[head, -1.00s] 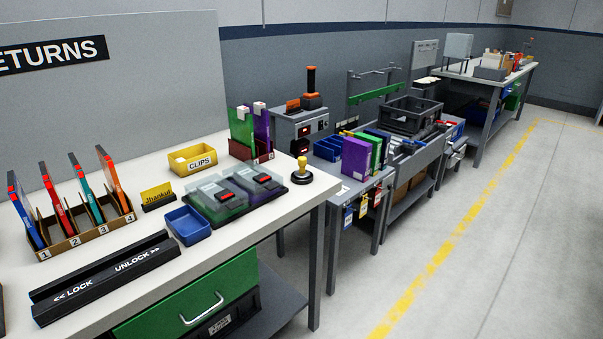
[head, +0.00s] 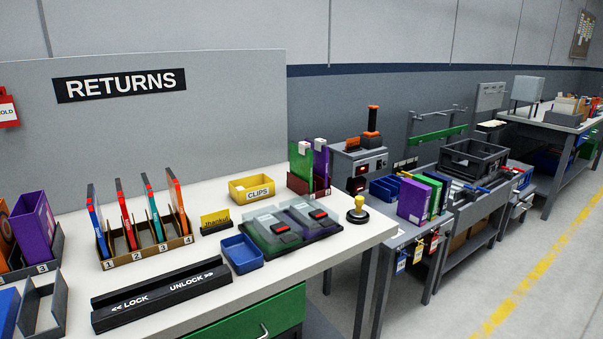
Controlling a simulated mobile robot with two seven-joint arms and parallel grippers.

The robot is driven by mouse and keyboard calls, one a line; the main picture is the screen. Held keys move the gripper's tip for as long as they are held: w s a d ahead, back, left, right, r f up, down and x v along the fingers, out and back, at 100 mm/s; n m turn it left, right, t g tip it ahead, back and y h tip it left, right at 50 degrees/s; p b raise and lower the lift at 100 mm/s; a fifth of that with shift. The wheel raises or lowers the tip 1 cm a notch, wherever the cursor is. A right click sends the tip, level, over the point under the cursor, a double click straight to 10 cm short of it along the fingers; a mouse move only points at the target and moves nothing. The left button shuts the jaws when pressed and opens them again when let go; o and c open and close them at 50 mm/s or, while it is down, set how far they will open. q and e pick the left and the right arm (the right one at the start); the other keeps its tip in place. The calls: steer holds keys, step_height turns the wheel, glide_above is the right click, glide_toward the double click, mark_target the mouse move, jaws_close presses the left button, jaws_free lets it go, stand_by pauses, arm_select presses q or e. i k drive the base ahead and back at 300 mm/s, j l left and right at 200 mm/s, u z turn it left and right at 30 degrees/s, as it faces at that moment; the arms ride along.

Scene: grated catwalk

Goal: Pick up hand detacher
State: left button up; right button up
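I cannot tell for certain which thing is the hand detacher. A small yellow-knobbed tool (head: 358,210) with a dark base stands upright at the right end of the white returns bench (head: 330,250). A black device with an orange-topped upright handle (head: 372,128) stands on a grey machine (head: 358,166) behind and right of the bench. A long black bar marked LOCK and UNLOCK (head: 160,296) lies along the bench's front. Neither of my grippers is in view.
The bench also carries clear-lidded cases (head: 290,224), a blue tray (head: 242,253), a yellow clips bin (head: 251,188) and a numbered rack of cases (head: 145,247). A grey side table (head: 408,236) stands to the right. Open floor (head: 560,290) with a yellow line lies at right.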

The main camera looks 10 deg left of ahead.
mark_target(357, 214)
steer(key=i+l+u, duration=0.15)
steer(key=u, duration=0.55)
steer(key=i+l+u, duration=0.25)
steer(key=l+u, duration=0.25)
steer(key=l, duration=0.15)
steer(key=i+l+u, duration=0.1)
steer(key=l, duration=0.4)
steer(key=i+l+u, duration=0.1)
steer(key=l, duration=0.4)
steer(key=i+l+u, duration=0.1)
steer(key=l, duration=0.4)
